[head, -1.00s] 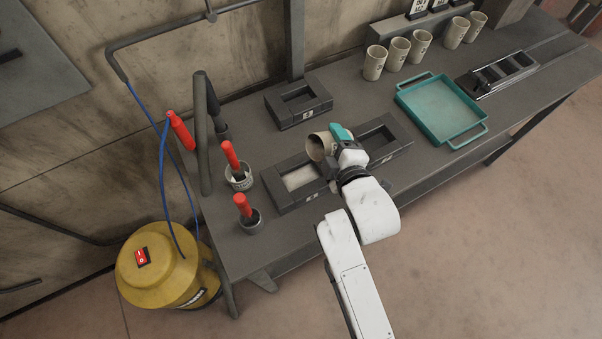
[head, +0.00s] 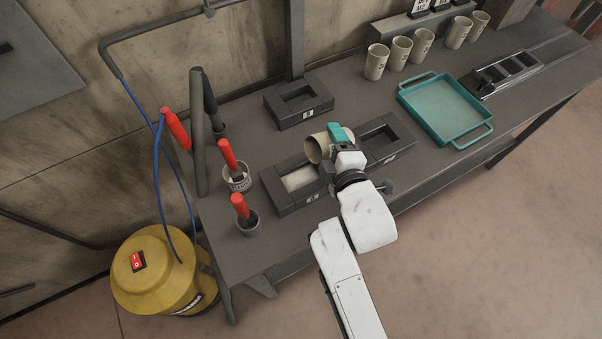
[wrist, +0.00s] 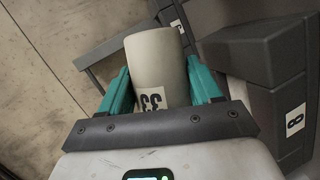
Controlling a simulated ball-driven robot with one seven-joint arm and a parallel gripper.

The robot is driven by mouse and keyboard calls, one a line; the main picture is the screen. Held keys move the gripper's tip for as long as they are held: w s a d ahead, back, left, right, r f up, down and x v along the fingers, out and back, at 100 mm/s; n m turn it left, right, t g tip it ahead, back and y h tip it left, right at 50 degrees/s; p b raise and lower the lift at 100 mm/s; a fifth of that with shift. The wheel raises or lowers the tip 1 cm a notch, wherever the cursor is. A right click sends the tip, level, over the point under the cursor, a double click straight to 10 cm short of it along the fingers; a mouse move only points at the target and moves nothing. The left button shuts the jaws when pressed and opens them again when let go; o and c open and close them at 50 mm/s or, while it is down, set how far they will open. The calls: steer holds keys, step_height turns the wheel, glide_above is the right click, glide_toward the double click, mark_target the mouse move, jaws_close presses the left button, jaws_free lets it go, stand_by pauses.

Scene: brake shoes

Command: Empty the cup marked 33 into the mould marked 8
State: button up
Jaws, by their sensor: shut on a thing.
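My gripper (head: 335,140) is shut on the pale cup marked 33 (wrist: 157,65), with a teal finger on each side of it. In the head view the cup (head: 316,148) lies tipped on its side, its open mouth facing left, above the right part of the front-left mould (head: 275,191). Pale material (head: 299,179) lies in that mould's cavity. The wrist view shows a dark mould marked 8 (wrist: 270,50) close by on the right. The front-left mould's label is too small to read in the head view. The cup's inside is mostly hidden.
An empty mould (head: 390,160) adjoins on the right; another (head: 325,107) stands behind. Red-handled tools in pots (head: 238,184) stand at left. A teal tray (head: 403,100) and several pale cups (head: 400,50) stand at right. A yellow canister (head: 150,275) stands beside the bench.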

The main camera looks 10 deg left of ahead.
mark_target(320, 157)
steer(key=shift+s+a+r+n+t+b, duration=0.3)
steer(key=shift+a+n+b, duration=0.2)
steer(key=shift+b, duration=0.2)
steer(key=shift+s+a+f+n+t+h+b, duration=0.2)
steer(key=shift+f+n+t+b, duration=0.35)
steer(key=shift+b, duration=0.9)
steer(key=shift+s+a+f+n+t+h+b, duration=0.1)
steer(key=shift+f+n+t+h+b, duration=0.15)
steer(key=shift+n+b, duration=0.85)
steer(key=shift+s+a+r+n+t+b, duration=0.4)
steer(key=shift+n+b, duration=0.35)
steer(key=shift+b, duration=0.9)
steer(key=shift+s+a+r+n+t+b, duration=0.15)
steer(key=shift+a+r+n+t+b, duration=0.15)
steer(key=shift+n+b, duration=0.4)
steer(key=shift+s+a+r+n+t+b, duration=0.1)
steer(key=shift+s+a+n+t+b, duration=0.1)
steer(key=shift+n+t+b, duration=0.35)
stand_by(0.7)
